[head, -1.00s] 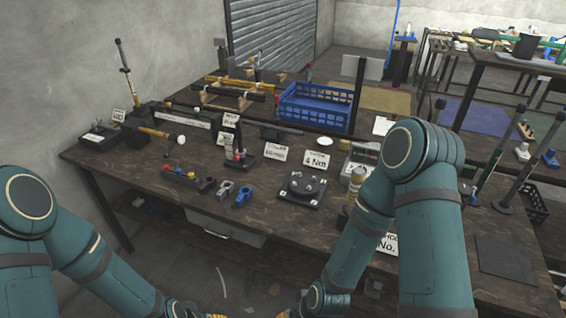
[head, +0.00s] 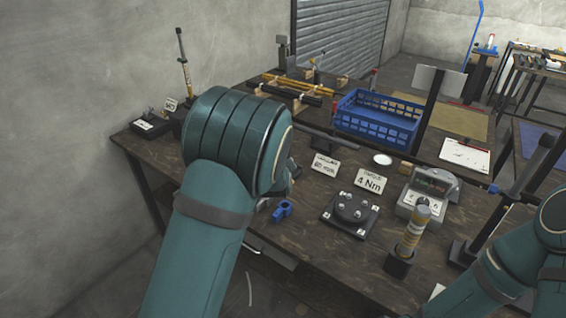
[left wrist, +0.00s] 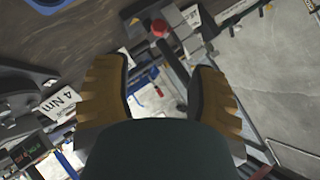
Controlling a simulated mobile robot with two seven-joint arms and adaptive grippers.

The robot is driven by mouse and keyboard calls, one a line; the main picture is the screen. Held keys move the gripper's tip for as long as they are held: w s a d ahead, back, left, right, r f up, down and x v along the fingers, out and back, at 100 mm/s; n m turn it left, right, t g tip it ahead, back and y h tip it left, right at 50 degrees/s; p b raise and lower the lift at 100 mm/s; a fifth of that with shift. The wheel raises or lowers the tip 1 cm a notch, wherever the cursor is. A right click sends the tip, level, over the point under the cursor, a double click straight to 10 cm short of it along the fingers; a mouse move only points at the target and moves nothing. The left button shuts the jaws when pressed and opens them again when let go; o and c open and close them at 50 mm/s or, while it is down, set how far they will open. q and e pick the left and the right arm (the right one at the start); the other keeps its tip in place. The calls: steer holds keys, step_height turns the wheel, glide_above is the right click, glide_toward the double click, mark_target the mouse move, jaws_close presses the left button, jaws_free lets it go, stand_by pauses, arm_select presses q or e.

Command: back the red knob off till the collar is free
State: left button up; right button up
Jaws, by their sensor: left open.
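A red knob (left wrist: 160,28) shows near the top middle of the left wrist view, at the end of a dark upright. I cannot make out the collar. My left gripper (left wrist: 163,85) is open, its two yellow fingers with dark pads spread wide and nothing between them. The knob appears beyond the fingertips, apart from them. In the head view my left arm covers the part of the bench where the knob stands, and the left gripper is hidden behind it. My right gripper is outside both views.
A blue crate (head: 376,137) is farther back.

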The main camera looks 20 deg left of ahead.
arm_select(q)
steer(key=b+x, duration=0.1)
steer(key=x, duration=0.5)
steer(key=b+x, duration=0.1)
steer(key=x, duration=0.5)
steer(key=shift+s+f+b, duration=0.15)
steer(key=shift+f+b, duration=0.1)
steer(key=shift+b, duration=0.1)
steer(key=shift+w+a+f, duration=0.2)
steer(key=shift+w+f, duration=0.1)
steer(key=shift+w, duration=0.3)
jaws_close()
